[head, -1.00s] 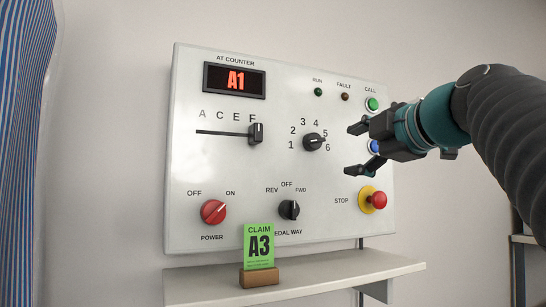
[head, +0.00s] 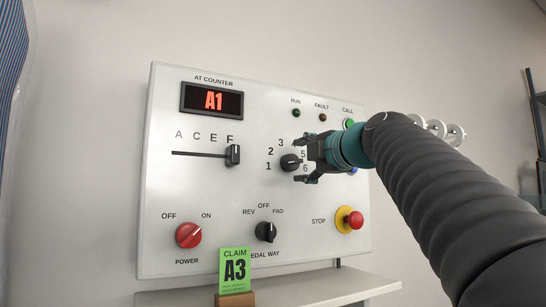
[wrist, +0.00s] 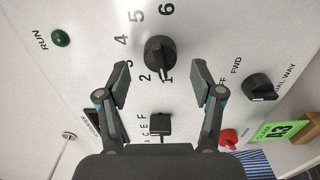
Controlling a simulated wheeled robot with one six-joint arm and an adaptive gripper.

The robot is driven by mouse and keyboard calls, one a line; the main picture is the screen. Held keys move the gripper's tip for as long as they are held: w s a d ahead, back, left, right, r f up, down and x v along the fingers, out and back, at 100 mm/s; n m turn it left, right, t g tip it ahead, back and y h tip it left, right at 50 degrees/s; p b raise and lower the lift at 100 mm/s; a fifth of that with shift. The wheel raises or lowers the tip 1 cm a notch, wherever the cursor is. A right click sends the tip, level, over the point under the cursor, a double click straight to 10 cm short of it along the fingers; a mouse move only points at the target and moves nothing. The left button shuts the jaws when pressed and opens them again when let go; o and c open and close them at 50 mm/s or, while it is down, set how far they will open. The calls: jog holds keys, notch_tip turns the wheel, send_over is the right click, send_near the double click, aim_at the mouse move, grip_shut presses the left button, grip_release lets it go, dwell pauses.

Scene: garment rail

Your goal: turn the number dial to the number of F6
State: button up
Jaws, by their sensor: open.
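The number dial (head: 290,162) is a black knob on the white panel, ringed by the numbers 1 to 6. In the wrist view the dial (wrist: 160,52) lies ahead, and its narrow end appears to point at 1. My gripper (head: 304,160) is open, its fingers above and below the dial's right side in the head view. In the wrist view my gripper (wrist: 160,84) has its fingertips apart on either side, just short of the dial, with no contact visible. The letter slider (head: 233,155) stands under F. The display (head: 213,100) reads A1.
The red power knob (head: 188,235), the black pedal-way knob (head: 265,231) and the red stop button (head: 354,220) sit lower on the panel. A green claim card (head: 235,264) reading A3 stands below. The green call button (head: 348,124) is above my gripper.

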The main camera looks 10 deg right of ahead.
aim_at(292, 162)
jog(key=shift+p+x, duration=0.3)
jog(key=shift+x, duration=1.2)
jog(key=c, duration=1.2)
jog(key=shift+o, duration=0.2)
